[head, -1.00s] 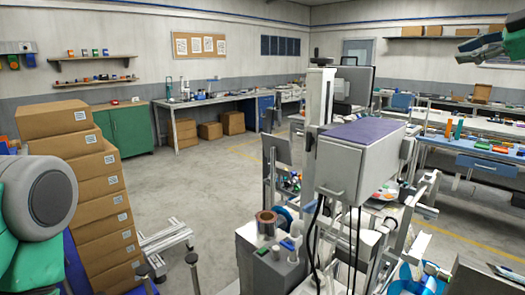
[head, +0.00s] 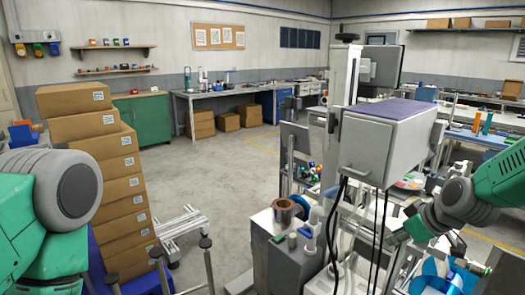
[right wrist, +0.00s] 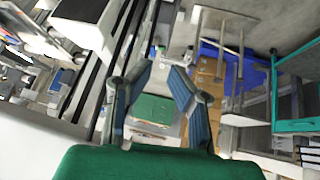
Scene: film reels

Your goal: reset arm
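My right arm (head: 470,200) comes in from the right, bent down beside the grey machine. In the head view my right gripper (head: 398,236) points left near the machine's lower right part, and its fingers are hard to make out. In the right wrist view my right gripper (right wrist: 162,68) has two blue-grey fingers with a narrow gap between their tips and nothing held. A green and grey part of my left arm (head: 60,200) fills the left edge of the head view. My left gripper is outside the frames.
The grey machine with a purple top (head: 392,108) stands close in front, with black cables hanging. A brown reel (head: 284,211) sits on a grey cabinet. A blue reel (head: 432,274) is at the lower right. Stacked cartons (head: 108,165) stand left. The floor (head: 225,185) between is open.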

